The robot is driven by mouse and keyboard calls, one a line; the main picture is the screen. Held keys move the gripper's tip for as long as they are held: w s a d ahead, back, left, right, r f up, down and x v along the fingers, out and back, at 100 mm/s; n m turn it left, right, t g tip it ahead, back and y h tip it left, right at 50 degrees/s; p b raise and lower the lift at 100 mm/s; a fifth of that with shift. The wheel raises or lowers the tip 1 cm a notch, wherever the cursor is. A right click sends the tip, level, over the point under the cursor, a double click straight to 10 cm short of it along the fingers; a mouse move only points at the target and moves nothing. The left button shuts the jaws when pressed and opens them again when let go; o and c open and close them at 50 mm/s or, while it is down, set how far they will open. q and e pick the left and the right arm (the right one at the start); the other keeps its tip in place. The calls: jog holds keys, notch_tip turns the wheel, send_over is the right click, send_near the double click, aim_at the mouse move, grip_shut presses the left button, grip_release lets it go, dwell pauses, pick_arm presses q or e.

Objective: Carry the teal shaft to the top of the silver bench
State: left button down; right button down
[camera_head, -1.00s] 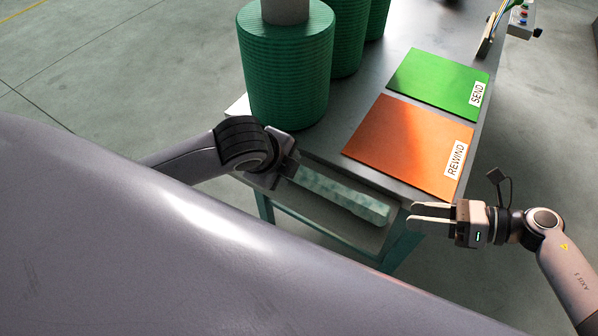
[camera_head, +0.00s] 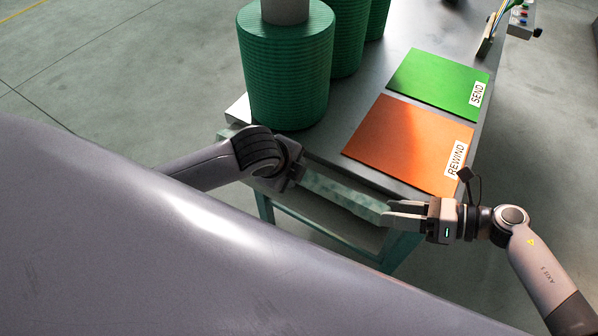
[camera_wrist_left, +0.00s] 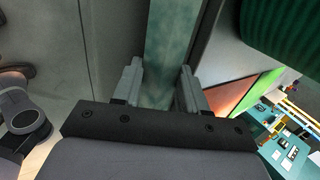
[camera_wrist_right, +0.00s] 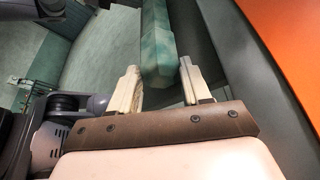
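The teal shaft (camera_head: 342,194) is a marbled bar lying low along the near side of the silver bench (camera_head: 318,152), below its top. My left gripper (camera_head: 301,178) is at the shaft's left end. In the left wrist view its open fingers (camera_wrist_left: 160,72) stand on either side of the shaft, close to it. My right gripper (camera_head: 388,211) is at the right end. In the right wrist view its open fingers (camera_wrist_right: 158,78) straddle the shaft's end (camera_wrist_right: 158,60), with a gap visible. Whether any finger touches the shaft is unclear.
On the bench top stand several green ribbed spools (camera_head: 288,75). An orange REWIND mat (camera_head: 410,145) and a green SEND mat (camera_head: 438,80) lie to their right. A control box (camera_head: 520,18) is at the far end. Bare grey top shows between spools and mats.

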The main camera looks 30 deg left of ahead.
pick_arm(q)
jog(key=shift+w+r, duration=0.15)
jog(key=shift+r, duration=0.05)
pick_arm(e)
jog(key=shift+w+r, duration=0.15)
jog(key=shift+r, duration=0.15)
pick_arm(q)
jog(key=shift+r, duration=0.1)
pick_arm(e)
jog(key=shift+r, duration=0.1)
